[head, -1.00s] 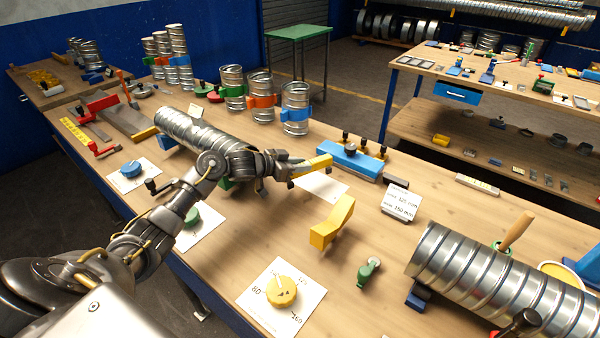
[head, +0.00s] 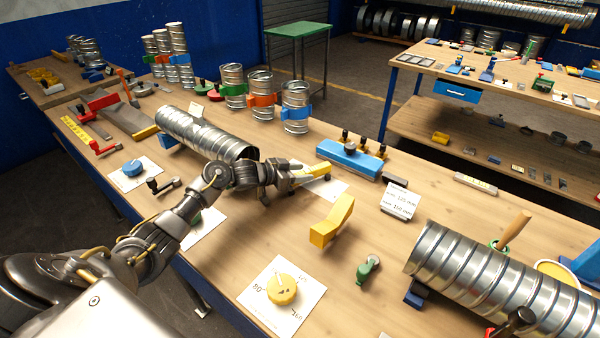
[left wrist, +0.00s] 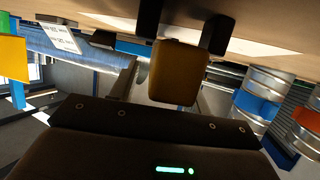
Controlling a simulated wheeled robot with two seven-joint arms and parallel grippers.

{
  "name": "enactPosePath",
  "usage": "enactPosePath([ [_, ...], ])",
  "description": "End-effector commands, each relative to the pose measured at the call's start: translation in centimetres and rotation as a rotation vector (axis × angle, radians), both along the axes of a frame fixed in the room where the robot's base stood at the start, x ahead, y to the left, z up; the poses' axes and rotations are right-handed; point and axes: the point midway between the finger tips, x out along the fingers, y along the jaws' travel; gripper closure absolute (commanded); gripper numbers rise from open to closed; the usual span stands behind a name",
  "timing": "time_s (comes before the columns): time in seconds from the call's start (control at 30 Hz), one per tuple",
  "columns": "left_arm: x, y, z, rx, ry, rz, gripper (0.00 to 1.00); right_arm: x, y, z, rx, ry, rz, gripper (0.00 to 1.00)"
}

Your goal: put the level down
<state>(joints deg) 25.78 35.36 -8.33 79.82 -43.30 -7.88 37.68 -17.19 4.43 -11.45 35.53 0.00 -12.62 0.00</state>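The level is a short yellow bar (head: 316,170) held at the end of my left gripper (head: 305,176), low over a white sheet (head: 330,189) in the middle of the bench. In the left wrist view the level's end (left wrist: 178,72) shows as a brownish-yellow block between the two dark fingers, which appear to touch its sides. The gripper's fingers partly hide the level in the head view. I cannot tell whether its underside touches the sheet. My right gripper is not in view.
A blue block with dark knobs (head: 350,158) lies just behind the level. A yellow angled piece (head: 331,221) stands in front, and a spiral duct (head: 205,135) lies left. A larger duct (head: 490,275) fills the front right.

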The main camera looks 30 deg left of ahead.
Motion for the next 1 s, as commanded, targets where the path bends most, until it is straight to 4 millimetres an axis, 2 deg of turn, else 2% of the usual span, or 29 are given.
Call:
enactPosePath([
  [0.23, 0.0, 0.0, 0.5, 0.0, -0.001, 0.0, 0.53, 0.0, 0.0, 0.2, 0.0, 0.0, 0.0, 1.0],
  [0.7, -5.5, 3.3, 2.5, 0.002, 0.0, 0.001, 0.53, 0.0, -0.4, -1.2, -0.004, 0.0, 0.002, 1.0],
  [1.0, -6.1, 3.6, 3.0, 0.0, 0.0, 0.0, 0.53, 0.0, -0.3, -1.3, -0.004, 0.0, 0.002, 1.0],
])
